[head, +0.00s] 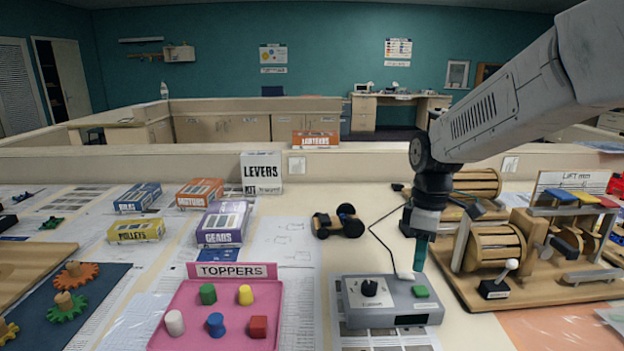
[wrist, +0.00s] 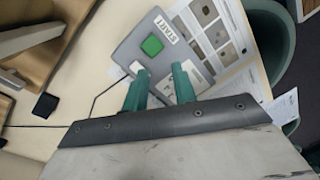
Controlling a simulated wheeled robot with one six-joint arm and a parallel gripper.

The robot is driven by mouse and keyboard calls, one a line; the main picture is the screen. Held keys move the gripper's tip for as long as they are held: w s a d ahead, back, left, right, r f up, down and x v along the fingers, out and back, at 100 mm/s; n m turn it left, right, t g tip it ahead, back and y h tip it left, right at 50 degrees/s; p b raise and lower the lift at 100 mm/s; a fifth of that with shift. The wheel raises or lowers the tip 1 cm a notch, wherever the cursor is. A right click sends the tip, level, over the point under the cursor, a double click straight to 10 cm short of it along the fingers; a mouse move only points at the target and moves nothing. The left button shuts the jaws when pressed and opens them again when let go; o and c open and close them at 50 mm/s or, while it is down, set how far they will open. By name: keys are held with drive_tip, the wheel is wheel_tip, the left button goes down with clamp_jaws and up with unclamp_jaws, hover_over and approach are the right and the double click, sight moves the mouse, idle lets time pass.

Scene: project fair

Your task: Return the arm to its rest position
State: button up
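My gripper (head: 421,252) hangs from my arm, pointing down, just above the back right of a grey control box with a black knob (head: 391,301). In the wrist view its two teal fingers (wrist: 160,80) are spread apart with nothing between them. The box also shows in the wrist view (wrist: 128,52), with a green button (wrist: 152,45) beyond the fingertips. The button shows in the head view too (head: 420,291), in front of and below the fingers. I see a clear space between the fingertips and the button.
A wooden lift model (head: 492,247) stands close on the right, with a white-knobbed lever (head: 511,264). A pink toppers tray (head: 160,334) with several coloured pegs is left of the box. A small wheeled car (head: 338,222) and kit boxes (head: 221,224) stand further back. A cable runs behind the box.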

drive_tip(key=s+d+r+m+t, duration=0.1)
drive_tip(key=s+m, duration=0.5)
drive_tip(key=s, duration=0.7)
drive_tip(key=s+d+r+m+t, duration=0.1)
drive_tip(key=s+r+m, duration=0.3)
drive_tip(key=s, duration=0.9)
drive_tip(key=shift+s+d+m+t, duration=0.35)
drive_tip(key=shift+d+m, duration=0.35)
drive_tip(key=shift+m, duration=0.4)
